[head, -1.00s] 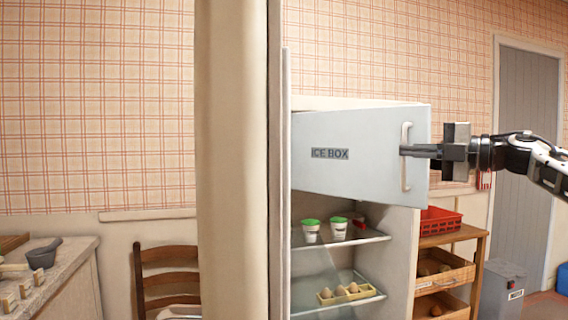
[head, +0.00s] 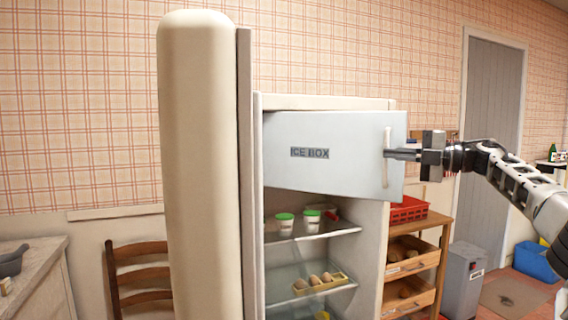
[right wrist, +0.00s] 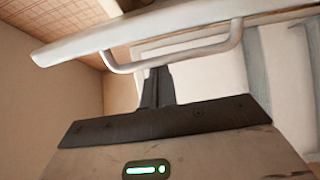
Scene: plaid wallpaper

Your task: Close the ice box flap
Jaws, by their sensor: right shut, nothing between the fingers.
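The ice box flap (head: 345,155) is a pale grey panel lettered "ICE BOX" in the upper part of the open fridge. It stands ajar, its right end swung out past the fridge's right side. Its upright white handle (head: 387,172) is near the right edge. My right gripper (head: 392,154) is shut with nothing held, its fingertips at the handle; I cannot tell whether they touch. The right wrist view shows the closed fingers (right wrist: 156,85) by the handle bar (right wrist: 190,55), with the flap (right wrist: 170,27) beyond. My left gripper is not in view.
The thick cream fridge door (head: 200,170) stands open on the left. Fridge shelves below the flap hold green-lidded tubs (head: 285,224) and an egg tray (head: 320,285). A wooden rack (head: 432,255) with a red crate (head: 408,211) stands to the right, beside a grey bin (head: 463,280).

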